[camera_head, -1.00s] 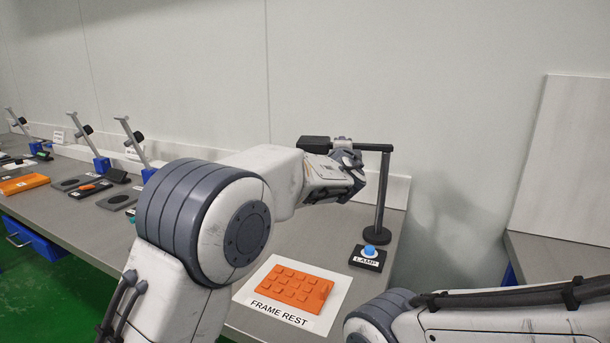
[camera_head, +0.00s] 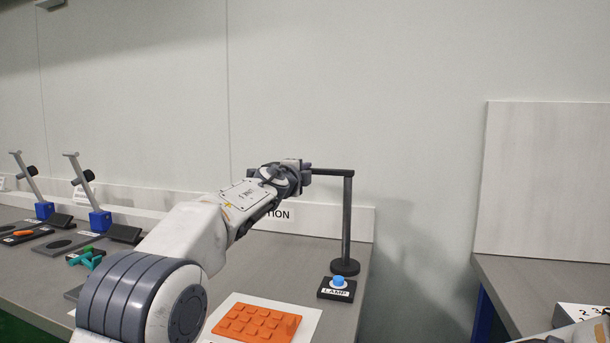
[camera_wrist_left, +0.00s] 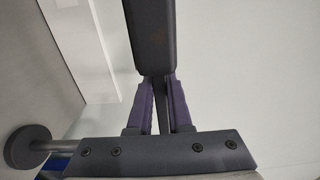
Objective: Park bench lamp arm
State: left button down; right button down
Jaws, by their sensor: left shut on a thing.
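The bench lamp has a dark upright post (camera_head: 347,222) on a round base, with a thin dark horizontal lamp arm (camera_head: 330,172) reaching left from its top. My left gripper (camera_head: 300,172) is at the left part of this arm. In the left wrist view the two purple-grey fingers (camera_wrist_left: 158,108) are shut on the dark lamp arm, and the thick dark lamp head (camera_wrist_left: 150,40) extends beyond them. In the head view the lamp head is hidden behind my gripper. My right gripper is not in view.
A black box with a blue button (camera_head: 338,281), labelled LAMP, stands in front of the base. An orange grid tray (camera_head: 256,322) lies on the white FRAME REST sheet. Stands and small parts line the bench at left. A gap separates the right-hand bench (camera_head: 550,280).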

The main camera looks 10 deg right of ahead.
pick_arm(q)
jog(key=shift+w+a+f, duration=0.1)
jog(key=c, duration=0.8)
grip_release()
jog(key=shift+c, duration=0.2)
jog(key=shift+s+b, duration=0.25)
jog(key=shift+b, duration=0.05)
jog(key=b+v, duration=0.5)
jog(key=v, duration=0.5)
jog(key=shift+b, duration=0.35)
